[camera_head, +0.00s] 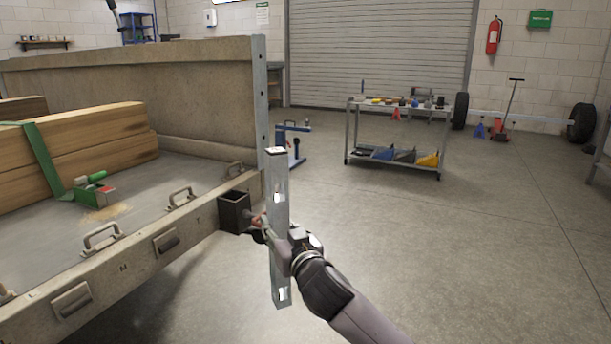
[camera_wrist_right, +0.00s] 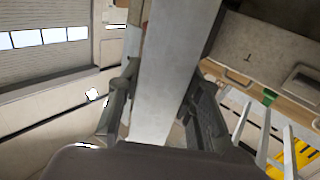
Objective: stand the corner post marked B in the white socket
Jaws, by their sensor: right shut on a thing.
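My right gripper (camera_head: 268,235) is shut on a grey metal corner post (camera_head: 277,185) and holds it nearly upright in the air, beside the trailer's near corner. In the right wrist view the post (camera_wrist_right: 172,70) runs between the two dark fingers (camera_wrist_right: 163,105). I cannot read a letter B on it. A dark, square, open-topped socket (camera_head: 234,213) sits at the trailer bed's corner, just left of the post and apart from it. It looks empty, and I see no white socket. My left gripper is not in view.
The trailer bed (camera_head: 150,215) carries timber beams (camera_head: 90,140), a green strap with its ratchet (camera_head: 92,190) and several metal handles. A side board with a standing metal post (camera_head: 260,90) closes its far side. A tool cart (camera_head: 400,105) stands farther back; the floor between is clear.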

